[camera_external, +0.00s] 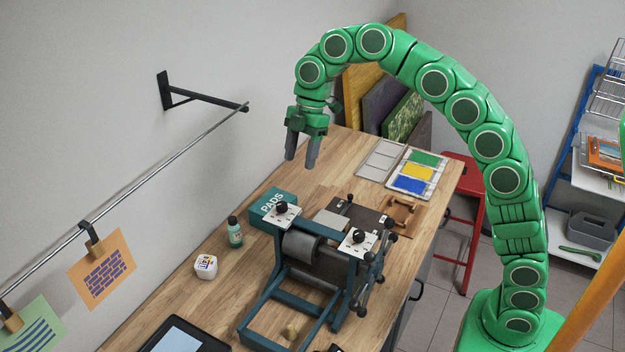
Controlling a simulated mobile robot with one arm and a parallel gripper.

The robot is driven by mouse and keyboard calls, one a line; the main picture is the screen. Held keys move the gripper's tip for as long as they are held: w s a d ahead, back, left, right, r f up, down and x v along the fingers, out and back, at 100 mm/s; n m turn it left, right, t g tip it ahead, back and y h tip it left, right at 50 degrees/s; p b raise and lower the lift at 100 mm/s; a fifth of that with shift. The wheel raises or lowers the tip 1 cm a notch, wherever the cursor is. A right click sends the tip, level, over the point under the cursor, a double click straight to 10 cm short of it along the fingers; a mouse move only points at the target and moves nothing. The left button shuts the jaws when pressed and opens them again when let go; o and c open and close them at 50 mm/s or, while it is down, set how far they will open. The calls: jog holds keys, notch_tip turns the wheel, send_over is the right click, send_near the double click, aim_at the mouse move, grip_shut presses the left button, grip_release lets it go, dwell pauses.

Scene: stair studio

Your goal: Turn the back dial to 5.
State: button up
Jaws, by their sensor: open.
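A teal press (300,292) stands on the wooden bench with two black dials on white plates. One dial (281,207) is on the wall side of the press, next to the teal PADS box. The other dial (359,237) is on the side toward the room. The plate markings are too small to read, so I cannot tell either setting. My gripper (301,160) is open and empty, pointing down. It hangs in the air well above the press, apart from both dials.
A paint tray (413,172) lies at the far end. A wall rail (165,165) with hanging prints runs along the left. A red stool (470,215) stands beside the bench.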

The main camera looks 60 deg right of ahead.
jog(key=s+d+r+m+g+h, duration=0.1)
jog(key=s+m, duration=0.6)
jog(key=s, duration=1.3)
jog(key=shift+s+d+r+h, duration=0.3)
jog(key=shift+d+r+h, duration=0.2)
jog(key=shift+d+r, duration=0.5)
jog(key=s+d+f+m+h, duration=0.1)
jog(key=s+f+m, duration=0.3)
jog(key=s+f, duration=0.6)
jog(key=s+d+f+m+g+h, duration=0.1)
jog(key=s+d+f+m, duration=0.3)
jog(key=s+f, duration=0.7)
jog(key=shift+s+m, duration=0.4)
jog(key=shift+s, duration=0.65)
jog(key=shift+f, duration=0.1)
jog(key=shift+c, duration=0.2)
